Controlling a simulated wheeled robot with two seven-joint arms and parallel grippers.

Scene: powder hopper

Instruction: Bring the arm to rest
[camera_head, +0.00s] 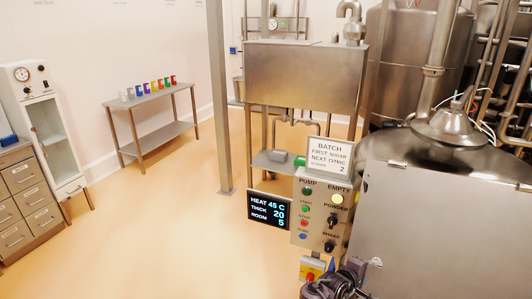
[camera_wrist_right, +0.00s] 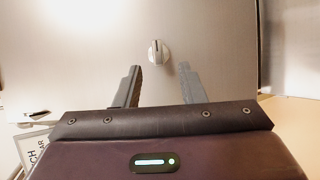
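My right gripper (camera_head: 352,279) shows at the bottom of the head view, dark and purple, low beside the steel cabinet and below the control panel. In the right wrist view its two grey fingers (camera_wrist_right: 160,85) are spread apart with nothing between them. A pale round knob (camera_wrist_right: 158,52) on a steel face shows beyond the gap between the fingers; the fingers look apart from it. My left gripper is in neither view.
The control panel (camera_head: 320,215) with buttons and knobs stands just above my right gripper, with a black display (camera_head: 268,210) and a batch sign (camera_head: 329,155). The steel cabinet (camera_head: 440,230) fills the right. Open floor (camera_head: 150,240) lies to the left.

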